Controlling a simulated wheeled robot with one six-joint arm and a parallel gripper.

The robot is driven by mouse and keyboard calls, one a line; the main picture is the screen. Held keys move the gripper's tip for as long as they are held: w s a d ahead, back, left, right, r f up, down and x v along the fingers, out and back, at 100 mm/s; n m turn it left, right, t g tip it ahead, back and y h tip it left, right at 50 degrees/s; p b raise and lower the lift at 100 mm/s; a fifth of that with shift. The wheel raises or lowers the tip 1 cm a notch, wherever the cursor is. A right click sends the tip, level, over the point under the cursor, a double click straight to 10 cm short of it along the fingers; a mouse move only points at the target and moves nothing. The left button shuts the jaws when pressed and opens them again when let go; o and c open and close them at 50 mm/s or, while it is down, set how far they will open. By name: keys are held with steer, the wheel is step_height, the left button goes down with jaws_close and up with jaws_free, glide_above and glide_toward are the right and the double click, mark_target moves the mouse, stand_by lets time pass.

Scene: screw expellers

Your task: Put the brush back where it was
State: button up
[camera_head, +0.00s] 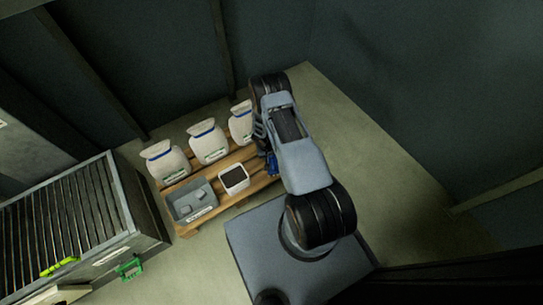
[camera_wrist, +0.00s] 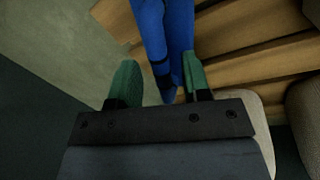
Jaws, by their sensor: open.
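My gripper (camera_wrist: 160,72) is open in the wrist view, with a green pad on each finger. A long blue thing (camera_wrist: 180,30) with a dark band reaches from the top of that view down between the fingers. It is close to the right finger and apart from the left one. In the head view a small blue thing (camera_head: 271,166) shows beside my arm at the pallet's right end. I cannot tell for sure whether it is the brush. My gripper is mostly hidden behind my arm in the head view.
A wooden pallet (camera_head: 213,210) bears several white sacks (camera_head: 208,143), a grey bin (camera_head: 191,201) with pieces in it, and a white dark-filled container (camera_head: 233,179). A slatted machine (camera_head: 78,215) stands left, with a yellow-green thing (camera_head: 60,266) and a green thing (camera_head: 130,268). Floor is clear at right.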

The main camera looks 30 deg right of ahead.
step_height(320, 180, up, 10)
steer(key=a+p, duration=0.2)
steer(key=p, duration=0.1)
steer(key=shift+w+r, duration=0.2)
steer(key=shift+w, duration=0.1)
step_height(320, 180, up, 43)
steer(key=a+n+t+p, duration=0.1)
steer(key=a+t+p, duration=0.1)
steer(key=p, duration=1.4)
steer(key=s+a+r+p, duration=0.1)
steer(key=s+r+p, duration=0.3)
steer(key=r, duration=0.5)
steer(key=s+a+r+n+t+y+p, duration=0.1)
steer(key=s+r+p, duration=0.4)
steer(key=r, duration=0.5)
steer(key=s+a+r+n+t+y+p, duration=0.1)
steer(key=s+a+r+p, duration=0.2)
steer(key=r, duration=0.7)
steer(key=s+p, duration=0.2)
steer(key=s, duration=0.2)
steer(key=shift+s+a+r, duration=0.1)
